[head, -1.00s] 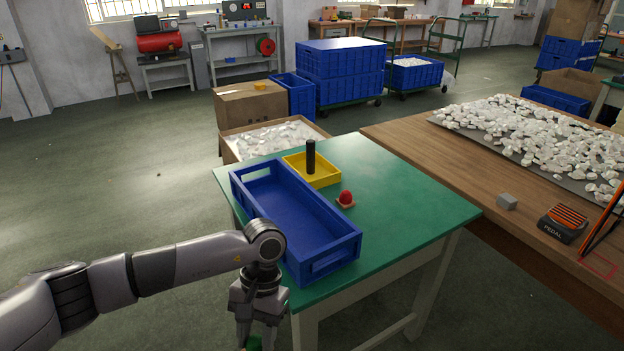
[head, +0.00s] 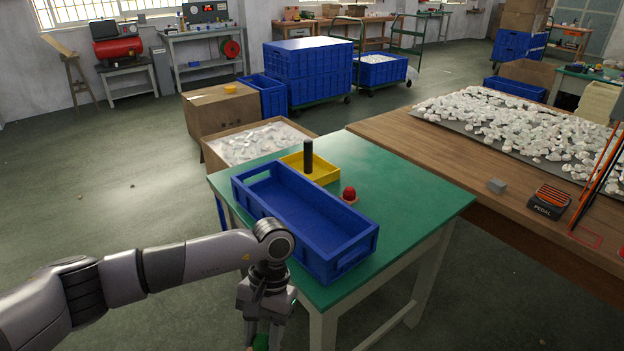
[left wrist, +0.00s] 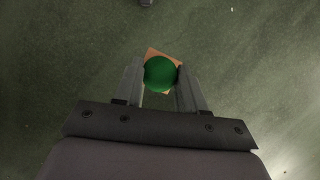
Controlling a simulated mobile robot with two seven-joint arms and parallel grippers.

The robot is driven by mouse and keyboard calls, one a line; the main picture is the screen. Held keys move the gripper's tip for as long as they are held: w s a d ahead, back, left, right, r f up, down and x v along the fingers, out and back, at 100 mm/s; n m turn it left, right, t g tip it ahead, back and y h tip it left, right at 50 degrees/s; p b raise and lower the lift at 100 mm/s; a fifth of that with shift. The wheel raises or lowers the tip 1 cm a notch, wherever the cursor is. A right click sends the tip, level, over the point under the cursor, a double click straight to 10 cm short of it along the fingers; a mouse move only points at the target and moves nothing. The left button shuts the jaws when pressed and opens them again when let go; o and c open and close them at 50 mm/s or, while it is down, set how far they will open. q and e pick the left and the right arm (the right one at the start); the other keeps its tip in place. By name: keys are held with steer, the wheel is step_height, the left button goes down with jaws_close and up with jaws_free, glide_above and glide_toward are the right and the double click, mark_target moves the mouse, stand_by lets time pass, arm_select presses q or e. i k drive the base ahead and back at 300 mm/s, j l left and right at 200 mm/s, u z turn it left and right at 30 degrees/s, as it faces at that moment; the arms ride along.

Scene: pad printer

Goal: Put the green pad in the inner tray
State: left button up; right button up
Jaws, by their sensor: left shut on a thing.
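The green pad (left wrist: 160,72) is a round green dome on a tan square base. My left gripper (left wrist: 160,88) is shut on it, over the floor in the left wrist view. In the head view the left gripper (head: 262,335) hangs at the bottom edge beside the near left side of the green table, and only a bit of the pad (head: 261,343) shows. A long, empty blue tray (head: 345,262) lies on the table, and a smaller yellow tray (head: 330,178) with a black cylinder in it is behind. I cannot tell which is the inner tray. My right gripper is not in view.
A red pad (head: 349,194) on a tan base sits on the green table (head: 420,190), right of the blue tray. The right part of that table is clear. A wooden bench (head: 420,140) with white pieces, a grey block and a pedal adjoins it. An open carton stands behind.

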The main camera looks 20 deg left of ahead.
mark_target(299, 166)
steer(key=j+z, duration=0.15)
steer(key=j, duration=0.15)
steer(key=k+j+z, duration=0.15)
steer(key=j, duration=0.15)
steer(key=j+z, duration=0.3)
steer(key=j, duration=0.35)
steer(key=k+j+z, duration=0.1)
steer(key=j+z, duration=0.2)
steer(key=j, duration=0.35)
steer(key=j+z, duration=0.25)
steer(key=j, duration=0.4)
steer(key=k+j+z, duration=0.2)
steer(key=j, duration=0.45)
steer(key=j+z, duration=0.2)
steer(key=j, duration=1.1)
